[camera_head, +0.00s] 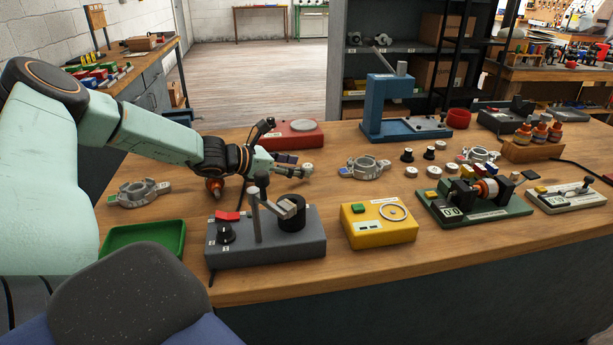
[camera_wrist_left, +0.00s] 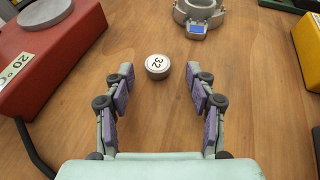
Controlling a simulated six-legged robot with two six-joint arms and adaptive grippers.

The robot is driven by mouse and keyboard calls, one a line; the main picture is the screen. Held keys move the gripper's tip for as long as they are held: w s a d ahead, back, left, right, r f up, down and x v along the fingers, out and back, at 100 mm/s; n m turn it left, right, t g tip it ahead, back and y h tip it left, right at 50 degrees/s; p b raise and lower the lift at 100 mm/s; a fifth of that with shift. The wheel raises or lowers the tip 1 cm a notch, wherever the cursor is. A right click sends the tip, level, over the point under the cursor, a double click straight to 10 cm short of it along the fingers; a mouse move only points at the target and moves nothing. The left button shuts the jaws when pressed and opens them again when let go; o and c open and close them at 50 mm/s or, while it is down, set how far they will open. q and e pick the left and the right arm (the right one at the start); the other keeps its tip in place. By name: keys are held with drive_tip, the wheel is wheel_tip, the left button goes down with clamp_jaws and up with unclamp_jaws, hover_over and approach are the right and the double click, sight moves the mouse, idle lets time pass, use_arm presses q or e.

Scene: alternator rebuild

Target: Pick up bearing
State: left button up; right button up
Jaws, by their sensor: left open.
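A small round bearing (camera_wrist_left: 157,66), pale with "32" on its top face, lies on the wooden bench in the left wrist view. In the head view the bearing (camera_head: 308,167) is a small light disc at the tip of my left gripper (camera_head: 291,170). In the left wrist view, my left gripper (camera_wrist_left: 160,76) is open, with one purple-padded finger on each side. The bearing sits between and slightly beyond the fingertips, with wood showing on both sides of it. No contact is visible. My right gripper is in neither view.
A red heater box (camera_head: 291,133) stands behind the gripper and a grey tester (camera_head: 265,237) in front. A grey ring housing (camera_head: 364,168) lies to the right, near several other small discs (camera_head: 410,171). A yellow box (camera_head: 378,223) and green tray (camera_head: 143,236) are nearer the front edge.

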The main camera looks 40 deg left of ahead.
use_arm(q)
drive_tip(key=shift+w+f+b, duration=0.3)
drive_tip(key=shift+w+f, duration=0.25)
drive_tip(key=shift+w, duration=0.25)
drive_tip(key=shift+s+d+r, duration=0.1)
drive_tip(key=shift+s+r, duration=0.1)
drive_tip(key=shift+r, duration=0.05)
drive_tip(key=shift+s, duration=0.1)
drive_tip(key=shift+c, duration=0.5)
drive_tip(key=shift+w+f, duration=0.15)
drive_tip(key=shift+w, duration=0.1)
drive_tip(key=c, duration=0.4)
drive_tip(key=shift+s, duration=0.15)
drive_tip(key=c, duration=0.5)
clamp_jaws()
